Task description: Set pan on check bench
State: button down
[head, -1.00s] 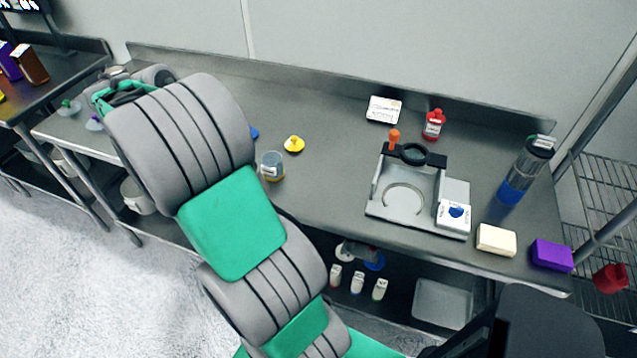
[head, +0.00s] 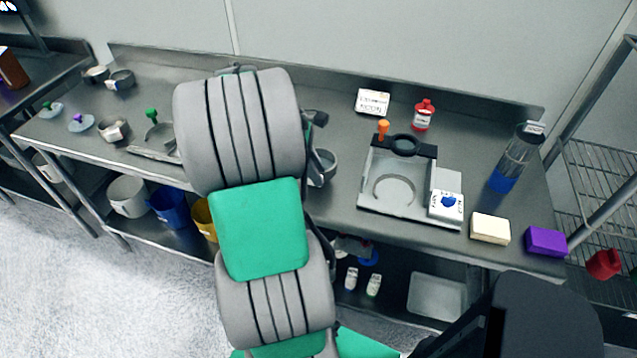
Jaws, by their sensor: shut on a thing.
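A grey round pan (head: 327,165) shows in the head view just right of my arm's end, above the middle of the steel bench. My gripper (head: 314,140) is shut on it, with its fingers mostly hidden by the arm. The pan's left side is hidden too. The recess is empty. I cannot tell for sure which part is the check bench.
Several bowls and a green-knobbed tray (head: 150,152) are at left.

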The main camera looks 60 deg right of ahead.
jog(key=shift+s+d+f, duration=0.1)
jog(key=shift+f, duration=0.85)
jog(key=shift+s+d+f, duration=0.1)
jog(key=shift+f, duration=0.85)
jog(key=c, duration=1.2)
grip_release()
jog(key=shift+f, duration=0.15)
jog(key=p+v, duration=0.3)
jog(key=v, duration=1)
jog(key=w+a+r+m+t+h, duration=0.1)
jog(key=w+a+t, duration=0.1)
jog(key=w+a, duration=0.4)
jog(key=w+a+t+h, duration=0.15)
jog(key=w+a, duration=0.25)
jog(key=a, duration=0.5)
jog(key=a+f+m+t+y, duration=0.2)
jog(key=a+m+t+y, duration=0.1)
jog(key=a, duration=1.9)
jog(key=shift+t+y, duration=0.55)
